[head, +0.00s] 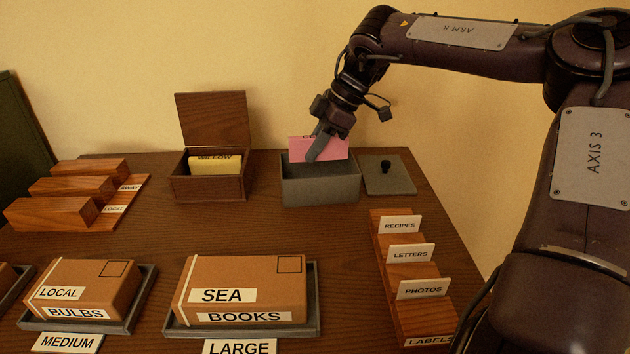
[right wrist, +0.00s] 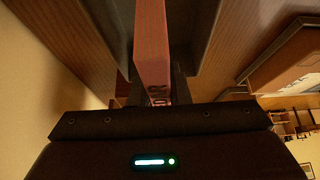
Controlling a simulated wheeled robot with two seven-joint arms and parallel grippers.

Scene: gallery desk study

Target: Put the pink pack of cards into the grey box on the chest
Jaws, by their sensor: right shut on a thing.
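The pink pack of cards (head: 335,149) is held in my right gripper (head: 324,143) at the back of the chest top. The gripper is shut on it. The pack is upright, right above the open grey box (head: 320,192), and its lower edge appears at or just inside the rim. In the right wrist view the pink pack (right wrist: 152,50) runs out from between the fingers, with grey box walls (right wrist: 205,40) on both sides. The box's inside bottom is hidden. My left gripper is not in view.
A grey lid (head: 388,178) with a black knob lies right of the grey box. A wooden box (head: 208,187) with an open lid and yellow cards stands left of it. A labelled wooden rack (head: 411,290) stands in front right. Brown parcels (head: 245,285) sit on trays in front.

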